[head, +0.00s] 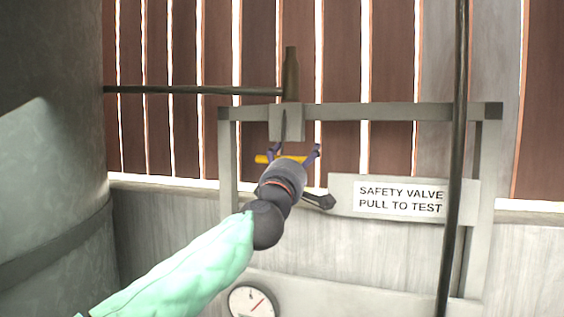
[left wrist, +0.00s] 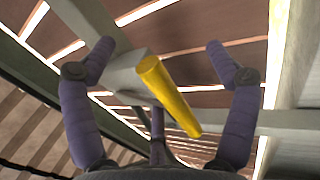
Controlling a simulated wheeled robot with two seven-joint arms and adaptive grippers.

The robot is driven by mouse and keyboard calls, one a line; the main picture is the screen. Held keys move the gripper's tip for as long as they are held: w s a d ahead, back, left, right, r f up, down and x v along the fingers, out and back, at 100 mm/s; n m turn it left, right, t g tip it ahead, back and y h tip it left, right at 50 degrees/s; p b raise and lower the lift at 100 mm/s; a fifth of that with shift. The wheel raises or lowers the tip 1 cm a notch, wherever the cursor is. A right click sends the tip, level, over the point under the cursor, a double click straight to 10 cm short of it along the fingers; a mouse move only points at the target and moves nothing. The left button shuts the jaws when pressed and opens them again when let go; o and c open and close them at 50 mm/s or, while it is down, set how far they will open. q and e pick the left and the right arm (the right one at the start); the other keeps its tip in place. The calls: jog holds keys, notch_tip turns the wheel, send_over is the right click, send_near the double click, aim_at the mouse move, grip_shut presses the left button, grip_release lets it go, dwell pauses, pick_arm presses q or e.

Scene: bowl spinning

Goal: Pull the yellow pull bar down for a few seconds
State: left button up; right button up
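The yellow pull bar (head: 290,158) hangs roughly level below a grey valve block, at the middle of the head view. My left gripper (head: 294,152) is right in front of it, with its fingers spread apart. In the left wrist view, the yellow bar (left wrist: 168,95) runs slantwise between the two open purple fingers (left wrist: 158,52). There is a clear gap to each finger, and neither seems to touch it. The gripper's dark body hides part of what lies under the bar. My right gripper is in neither view.
A grey frame (head: 390,112) surrounds the valve, with a "SAFETY VALVE PULL TO TEST" sign (head: 400,199) at right. A dark upright pipe (head: 455,150) crosses in front of it. A large grey tank (head: 50,170) stands left; a round gauge (head: 252,302) sits below.

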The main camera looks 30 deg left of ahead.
pick_arm(q)
jog(key=shift+s+r, duration=0.1)
jog(key=shift+s, duration=0.1)
jog(key=b+v, duration=0.1)
jog(key=v, duration=0.8)
dwell(0.5)
dwell(0.4)
